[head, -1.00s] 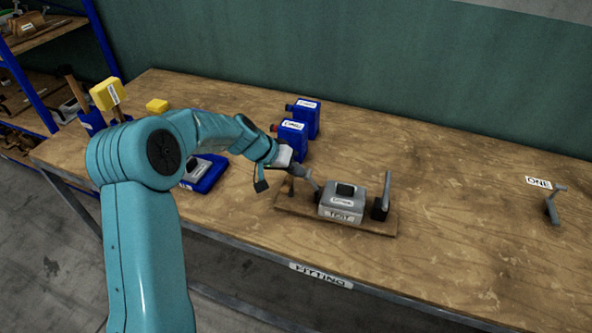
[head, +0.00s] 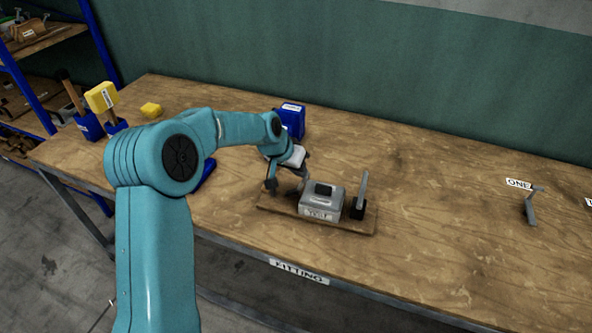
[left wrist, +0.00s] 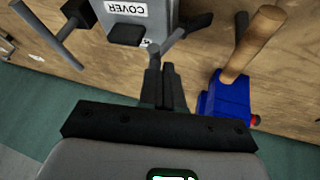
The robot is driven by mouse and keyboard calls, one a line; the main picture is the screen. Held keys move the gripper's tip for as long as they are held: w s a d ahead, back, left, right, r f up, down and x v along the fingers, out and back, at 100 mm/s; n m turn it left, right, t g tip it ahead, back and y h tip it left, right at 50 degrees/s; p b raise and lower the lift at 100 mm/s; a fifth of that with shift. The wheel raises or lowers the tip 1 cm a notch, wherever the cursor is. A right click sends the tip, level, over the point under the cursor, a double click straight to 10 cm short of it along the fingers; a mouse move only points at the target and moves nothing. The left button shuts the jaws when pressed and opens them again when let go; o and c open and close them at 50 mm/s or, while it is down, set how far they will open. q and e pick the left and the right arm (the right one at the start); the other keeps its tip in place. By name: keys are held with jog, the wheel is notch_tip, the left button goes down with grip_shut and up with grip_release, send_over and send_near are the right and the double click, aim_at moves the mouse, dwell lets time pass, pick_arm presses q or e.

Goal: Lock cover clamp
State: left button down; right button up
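The fitting is a grey block (head: 321,204) with a front label on a wooden board (head: 348,223). A dark-topped cover sits on it; the wrist view shows a COVER label (left wrist: 126,9). A grey clamp lever (head: 361,186) stands upright at the block's right end; its T-handle shows in the wrist view (left wrist: 58,34). A second lever (left wrist: 179,41) is at the other end, partly hidden by my gripper in the head view. My left gripper (left wrist: 163,72) has its fingers close together at this lever's handle and appears shut on it. My right gripper is out of view.
A blue container (head: 293,120) stands behind the gripper; a wooden handle (left wrist: 252,42) is close beside the fingers. A grey T-handle (head: 531,207) near the ONE label is at right. Yellow-topped tools (head: 102,97) stand at left.

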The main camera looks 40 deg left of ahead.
pick_arm(q)
jog(key=shift+s+a+r, duration=0.1)
jog(key=shift+a, duration=0.05)
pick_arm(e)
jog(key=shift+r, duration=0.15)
pick_arm(q)
jog(key=shift+r+p, duration=0.4)
jog(key=shift+r, duration=0.3)
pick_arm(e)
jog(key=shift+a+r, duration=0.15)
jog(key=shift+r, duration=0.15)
